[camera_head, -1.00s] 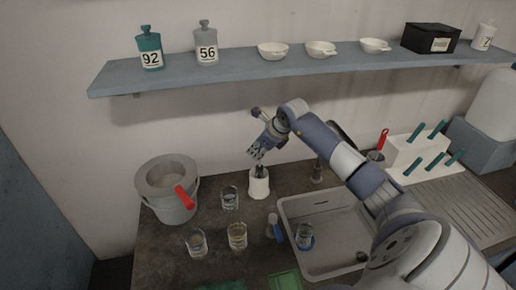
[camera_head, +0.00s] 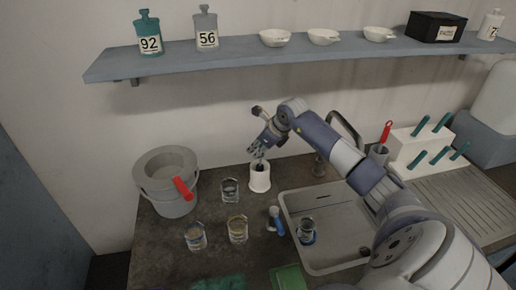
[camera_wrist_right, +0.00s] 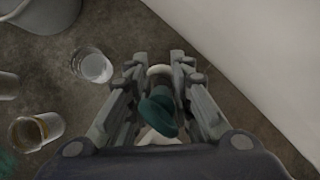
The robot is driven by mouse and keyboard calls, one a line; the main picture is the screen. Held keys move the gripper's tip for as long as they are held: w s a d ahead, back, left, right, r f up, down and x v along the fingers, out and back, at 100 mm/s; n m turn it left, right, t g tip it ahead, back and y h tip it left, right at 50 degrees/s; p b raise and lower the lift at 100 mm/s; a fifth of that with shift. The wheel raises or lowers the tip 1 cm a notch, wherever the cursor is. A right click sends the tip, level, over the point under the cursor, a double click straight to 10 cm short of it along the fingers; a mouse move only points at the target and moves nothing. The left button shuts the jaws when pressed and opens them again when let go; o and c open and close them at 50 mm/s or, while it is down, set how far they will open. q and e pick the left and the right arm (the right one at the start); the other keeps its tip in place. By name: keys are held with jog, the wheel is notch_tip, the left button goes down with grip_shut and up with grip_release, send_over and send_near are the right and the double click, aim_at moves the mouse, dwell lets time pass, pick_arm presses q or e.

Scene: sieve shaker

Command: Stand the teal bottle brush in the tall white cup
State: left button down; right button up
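The tall white cup (camera_head: 260,181) stands on the dark counter, left of the sink. The teal bottle brush (camera_wrist_right: 160,115) is upright in the cup, and its upper end shows between my fingers in the right wrist view. In the head view only a small dark part of it shows above the rim. The cup's white rim (camera_wrist_right: 160,70) shows behind the brush in the wrist view. My right gripper (camera_head: 257,153) is just above the cup; its fingers (camera_wrist_right: 158,75) stand apart on both sides of the brush and look clear of it. My left gripper is out of view.
Glass beakers (camera_head: 230,190) (camera_head: 238,229) (camera_head: 195,236) stand left of and in front of the cup. A grey bucket (camera_head: 167,185) with a red handle is farther left. The sink (camera_head: 325,240) lies right. The wall is close behind, with a shelf (camera_head: 290,56) above.

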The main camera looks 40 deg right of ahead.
jog(key=shift+o, duration=1.2)
jog(key=shift+r, duration=0.1)
jog(key=v, duration=1.2)
